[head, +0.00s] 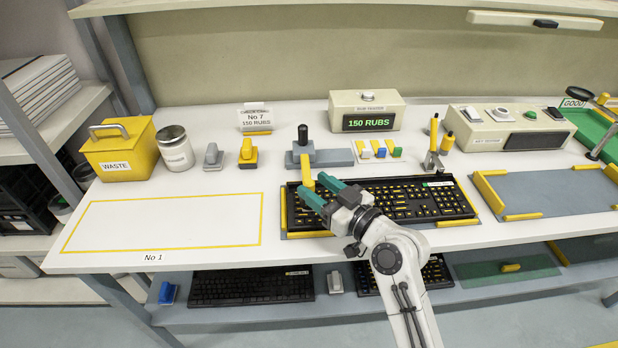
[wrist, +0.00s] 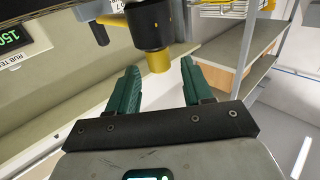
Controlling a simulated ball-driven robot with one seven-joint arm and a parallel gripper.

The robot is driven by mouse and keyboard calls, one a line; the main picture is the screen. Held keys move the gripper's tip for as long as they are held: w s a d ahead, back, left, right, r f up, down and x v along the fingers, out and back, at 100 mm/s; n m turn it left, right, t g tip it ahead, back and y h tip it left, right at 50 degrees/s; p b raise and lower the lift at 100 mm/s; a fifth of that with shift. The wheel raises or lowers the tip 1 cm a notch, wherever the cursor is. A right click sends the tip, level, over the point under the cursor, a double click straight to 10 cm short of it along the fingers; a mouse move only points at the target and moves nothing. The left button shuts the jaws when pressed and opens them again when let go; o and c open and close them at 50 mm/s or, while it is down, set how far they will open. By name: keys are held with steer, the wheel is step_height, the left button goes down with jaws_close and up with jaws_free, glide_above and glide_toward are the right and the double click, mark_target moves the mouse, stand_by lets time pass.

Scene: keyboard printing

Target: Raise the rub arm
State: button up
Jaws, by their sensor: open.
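The rub tester's blue-grey base (head: 330,158) stands behind the keyboard, with a black knob (head: 303,134) on its post. Its yellow rub arm (head: 307,172) reaches forward and down to the left end of the black keyboard (head: 405,201). My gripper (head: 312,185) is open, its green fingers by the front end of the rub arm. In the wrist view a yellow rod end (wrist: 159,62) below a black cylinder (wrist: 150,24) shows between and beyond the fingertips of my gripper (wrist: 159,70). I cannot tell whether the fingers touch it.
A counter box (head: 367,111) reads 150 RUBS. Small coloured blocks (head: 380,150) lie right of the tester, and a stand with yellow pens (head: 434,150) is farther right. A grey and a yellow stamp-like block (head: 248,154) stand left. The No 1 area (head: 160,222) is empty.

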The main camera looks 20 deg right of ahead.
steer(key=shift+x, duration=1.5)
steer(key=shift+s, duration=0.1)
jaws_close()
